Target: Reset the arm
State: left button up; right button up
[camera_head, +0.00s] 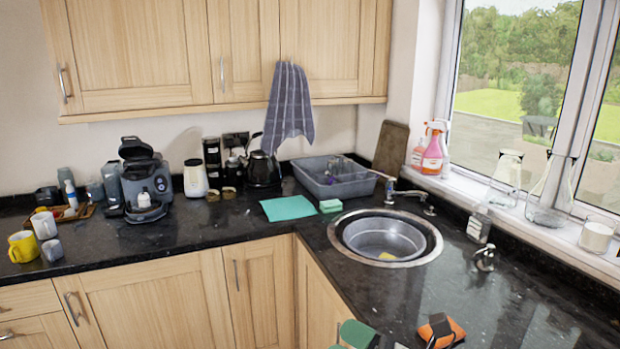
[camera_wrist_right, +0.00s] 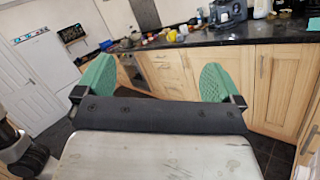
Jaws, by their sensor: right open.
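My right gripper (camera_wrist_right: 158,78) shows in the right wrist view with its two green pads spread wide apart and nothing between them. It is in free space in front of the wooden cabinets, below counter height. In the head view, green parts that look like its pads show at the bottom edge, in front of the counter. My left gripper is not in either view.
The dark counter (camera_head: 180,238) turns a corner around a round sink (camera_head: 385,237). An orange and black item (camera_head: 441,331) is near the bottom edge. A coffee machine (camera_head: 146,185), kettle (camera_head: 262,167) and grey basin (camera_head: 335,178) stand at the back.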

jog(key=d+f+m+t+h, duration=0.35)
jog(key=d+m+h, duration=0.4)
jog(key=m, duration=0.65)
jog(key=d+f+m+t+h, duration=0.3)
jog(key=d+m+t+h, duration=0.2)
jog(key=m+h, duration=0.7)
jog(key=s+d+f+m+g, duration=0.3)
jog(key=s+f+m+g, duration=0.2)
jog(key=f+m, duration=0.35)
jog(key=s+f+m+g, duration=0.3)
jog(key=s+f+g, duration=0.15)
jog(key=s, duration=0.35)
jog(key=s+f+m+g, duration=0.35)
jog(key=s+g, duration=0.25)
jog(key=s, duration=0.2)
notch_tip(320, 180, down, 24)
jog(key=s+d+f+g, duration=0.1)
jog(key=s+d+f, duration=0.1)
jog(key=s+f, duration=1.4)
jog(key=shift+d+f+g+y, duration=0.15)
jog(key=shift+f+g+y, duration=0.25)
jog(key=shift+f, duration=0.45)
